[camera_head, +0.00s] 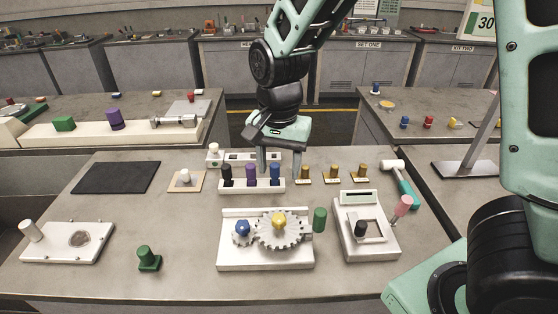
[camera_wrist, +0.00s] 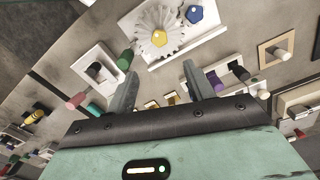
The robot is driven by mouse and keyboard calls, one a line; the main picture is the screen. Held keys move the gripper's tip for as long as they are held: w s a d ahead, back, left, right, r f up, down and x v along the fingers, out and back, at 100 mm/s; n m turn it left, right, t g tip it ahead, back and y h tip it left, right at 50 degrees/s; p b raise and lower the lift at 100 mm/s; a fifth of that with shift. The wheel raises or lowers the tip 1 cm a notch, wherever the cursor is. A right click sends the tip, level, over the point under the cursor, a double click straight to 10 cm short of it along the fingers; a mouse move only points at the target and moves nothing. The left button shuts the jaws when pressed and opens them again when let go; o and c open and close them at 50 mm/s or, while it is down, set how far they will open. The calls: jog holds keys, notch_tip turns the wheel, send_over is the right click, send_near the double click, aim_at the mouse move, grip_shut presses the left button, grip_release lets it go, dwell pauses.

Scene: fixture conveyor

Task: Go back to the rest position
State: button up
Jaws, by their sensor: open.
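My gripper (camera_head: 284,160) hangs over the back middle of the table, fingers pointing down, by a white rack (camera_head: 236,187) of black (camera_head: 226,174), purple (camera_head: 251,172) and blue (camera_head: 275,173) pegs. In the wrist view my gripper (camera_wrist: 162,88) has its two fingers spread apart with nothing between them. In the head view one finger overlaps the blue peg; whether they touch is hard to tell.
A white gear fixture (camera_head: 265,262) stands at the front middle, with a green cylinder (camera_head: 320,219) beside it. A black mat (camera_head: 116,177) lies left. Bare table surrounds the green knob piece (camera_head: 148,258).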

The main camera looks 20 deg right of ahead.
jog(key=shift+r, duration=0.4)
jog(key=s+a+n, duration=0.3)
jog(key=s+n, duration=0.5)
jog(key=s, duration=0.2)
jog(key=s+a+r+n, duration=0.1)
jog(key=s+a+n, duration=0.2)
jog(key=s+n, duration=0.5)
jog(key=shift+s+r+y, duration=0.25)
jog(key=shift+s+y, duration=0.05)
jog(key=shift+s, duration=0.7)
